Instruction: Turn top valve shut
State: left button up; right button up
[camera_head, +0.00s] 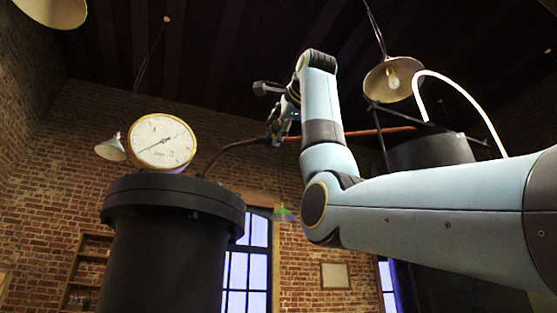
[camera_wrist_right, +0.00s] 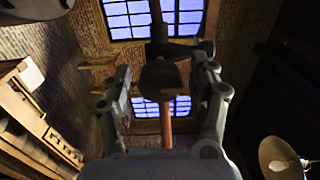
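A dark valve with a handle (camera_head: 268,89) shows above the copper pipe (camera_head: 235,151) in the head view. The valve (camera_wrist_right: 160,76) is also in the middle of the right wrist view, with the pipe (camera_wrist_right: 166,125) below it. My right gripper (camera_head: 278,118) is at the valve, partly hidden by my own arm. In the wrist view its two fingers (camera_wrist_right: 163,72) are apart, one on each side of the valve, with gaps visible. The handle bar reaches toward the right fingertip; I cannot tell whether they touch. My left gripper is not in view.
A black jar (camera_head: 165,240) with a round gauge (camera_head: 162,142) stands at the left. Another dark jar (camera_head: 430,150) is behind my right arm. Lamps hang above, one (camera_head: 390,80) near the right jar. Brick walls and windows (camera_head: 248,265) are behind.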

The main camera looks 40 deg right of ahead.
jog(key=v, duration=1.2)
jog(key=shift+f, duration=0.15)
dwell(0.4)
